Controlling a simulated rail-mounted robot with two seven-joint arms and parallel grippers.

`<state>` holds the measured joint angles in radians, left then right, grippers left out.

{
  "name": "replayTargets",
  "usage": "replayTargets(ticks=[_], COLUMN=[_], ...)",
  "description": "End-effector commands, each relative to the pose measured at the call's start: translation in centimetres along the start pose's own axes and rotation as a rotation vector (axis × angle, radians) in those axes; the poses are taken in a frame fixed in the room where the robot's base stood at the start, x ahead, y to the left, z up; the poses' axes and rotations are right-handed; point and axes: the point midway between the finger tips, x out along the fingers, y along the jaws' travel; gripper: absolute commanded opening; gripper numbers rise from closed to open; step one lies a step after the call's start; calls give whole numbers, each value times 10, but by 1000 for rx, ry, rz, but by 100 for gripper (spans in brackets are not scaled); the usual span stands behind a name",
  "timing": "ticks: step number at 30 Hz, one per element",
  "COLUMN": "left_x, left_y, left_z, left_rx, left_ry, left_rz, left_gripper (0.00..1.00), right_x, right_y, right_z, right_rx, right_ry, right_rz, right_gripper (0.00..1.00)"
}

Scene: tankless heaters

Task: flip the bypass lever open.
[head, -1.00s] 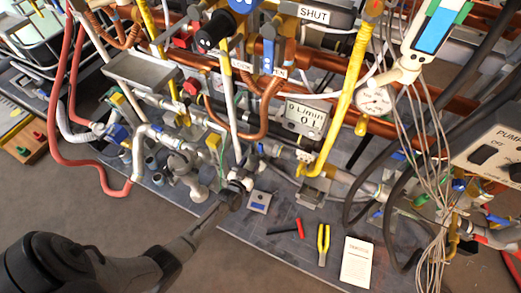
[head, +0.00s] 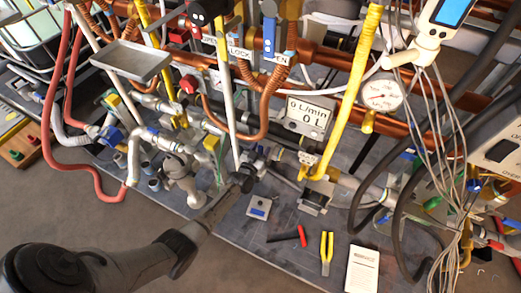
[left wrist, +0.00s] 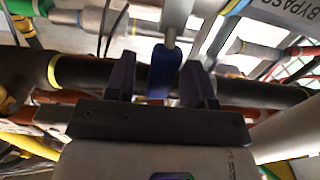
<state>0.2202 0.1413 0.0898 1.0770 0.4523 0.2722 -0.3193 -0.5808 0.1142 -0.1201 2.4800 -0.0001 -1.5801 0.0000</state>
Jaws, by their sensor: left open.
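The bypass lever has a blue handle (left wrist: 163,72), seen in the left wrist view hanging from a pale metal stem. A label reading BYPASS (left wrist: 294,12) shows at the upper right there. My left gripper (left wrist: 158,66) is open, with one dark finger on each side of the blue handle and a visible gap on both sides. In the head view my left gripper (head: 247,179) reaches in from the lower left to the pipework at the bench's front; the handle is hard to make out there. My right gripper is not in view.
A yellow pipe (head: 352,90), a flow meter (head: 308,115) and a round gauge (head: 382,93) stand right of the gripper. Grey cables (head: 450,180) hang farther right. Yellow-handled pliers (head: 326,253) and a white card (head: 362,269) lie on the bench. A dark pipe (left wrist: 80,74) runs behind the fingers.

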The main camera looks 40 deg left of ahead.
Motion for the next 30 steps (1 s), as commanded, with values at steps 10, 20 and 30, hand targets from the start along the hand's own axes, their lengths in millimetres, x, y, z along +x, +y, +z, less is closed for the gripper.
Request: replayTargets(ticks=[10, 20, 30], left_x=[0, 0, -4], left_y=[0, 0, -8], left_z=[0, 0, -2], left_rx=[0, 0, 26], left_ry=[0, 0, -2], left_rz=[0, 0, -14], left_gripper=[22, 0, 0], right_x=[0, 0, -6], right_y=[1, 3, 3], right_z=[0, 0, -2], right_rx=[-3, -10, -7], right_ry=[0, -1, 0], right_rz=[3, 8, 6], right_gripper=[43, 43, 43])
